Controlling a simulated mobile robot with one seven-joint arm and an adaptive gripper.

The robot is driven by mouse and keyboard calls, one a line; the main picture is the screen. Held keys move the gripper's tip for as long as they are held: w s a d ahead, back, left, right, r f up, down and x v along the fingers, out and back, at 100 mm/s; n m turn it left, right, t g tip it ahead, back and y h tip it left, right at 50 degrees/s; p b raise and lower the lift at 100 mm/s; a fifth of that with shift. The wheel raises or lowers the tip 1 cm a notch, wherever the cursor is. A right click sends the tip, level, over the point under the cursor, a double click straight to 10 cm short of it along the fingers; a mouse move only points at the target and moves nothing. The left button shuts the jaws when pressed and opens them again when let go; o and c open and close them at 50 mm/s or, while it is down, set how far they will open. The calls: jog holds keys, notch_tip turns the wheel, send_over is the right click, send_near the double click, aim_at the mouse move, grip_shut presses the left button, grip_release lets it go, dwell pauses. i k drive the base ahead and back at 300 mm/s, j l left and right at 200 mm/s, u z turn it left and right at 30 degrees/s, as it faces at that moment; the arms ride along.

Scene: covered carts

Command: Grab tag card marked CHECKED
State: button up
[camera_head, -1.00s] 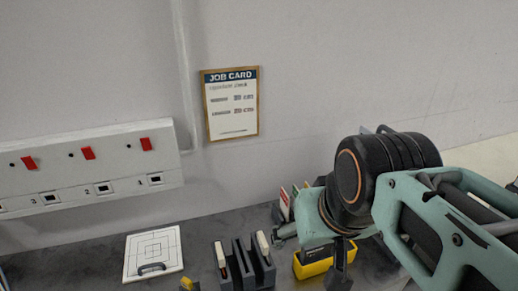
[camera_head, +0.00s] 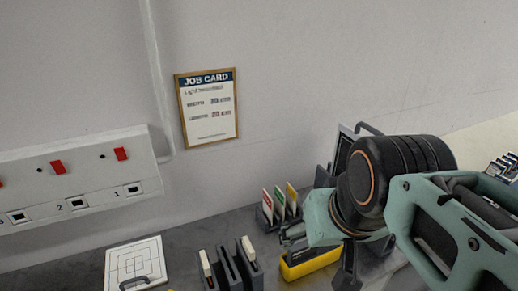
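Several upright tag cards stand in a dark rack at the back of the bench: a red-and-white card (camera_head: 267,206), a green-and-white card (camera_head: 280,204) and a yellow-and-white card (camera_head: 292,196). Their lettering is too small to read, so I cannot tell which is marked CHECKED. My gripper (camera_head: 318,256) is just in front and to the right of the rack, partly hidden by my wrist. Its two dark fingers appear spread apart, with nothing seen between them. It is apart from the cards in this view, though depth is hard to judge.
A yellow container (camera_head: 305,266) lies below my gripper. A dark slotted holder (camera_head: 229,268) with white-topped pieces stands at front centre. A white square plate (camera_head: 132,262) lies left. A switch panel (camera_head: 80,185) and job card (camera_head: 207,108) are on the wall.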

aim_at(280, 199)
jog(key=l+u, duration=1)
jog(key=j+z, duration=0.2)
jog(key=j, duration=0.35)
jog(key=l+u, duration=0.2)
jog(key=l, duration=0.4)
